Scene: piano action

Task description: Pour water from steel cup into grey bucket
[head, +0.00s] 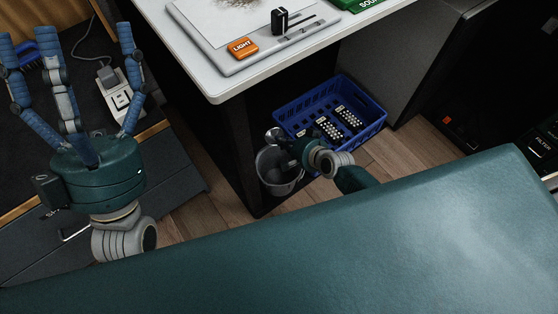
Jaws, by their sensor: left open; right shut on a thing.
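The grey bucket (267,172) stands on the floor against the dark side of the desk, below the blue crate's left end. A small shiny metal thing, apparently the steel cup (272,134), shows at the tip of my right gripper (285,144). The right gripper is shut on it, just above the bucket's rim. The cup's tilt and any water are too small to tell. The gripper and wrist cover part of the bucket. My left gripper (64,55) is open and empty at the far left, its blue fingers spread upward.
A blue crate (376,128) with black-and-white parts lies right behind the bucket. The white desk (225,91) overhangs nearby and carries a tray and an orange LIGHT box (242,48). A dark drawer unit (170,185) stands at left. Some wooden floor (410,152) is clear at right.

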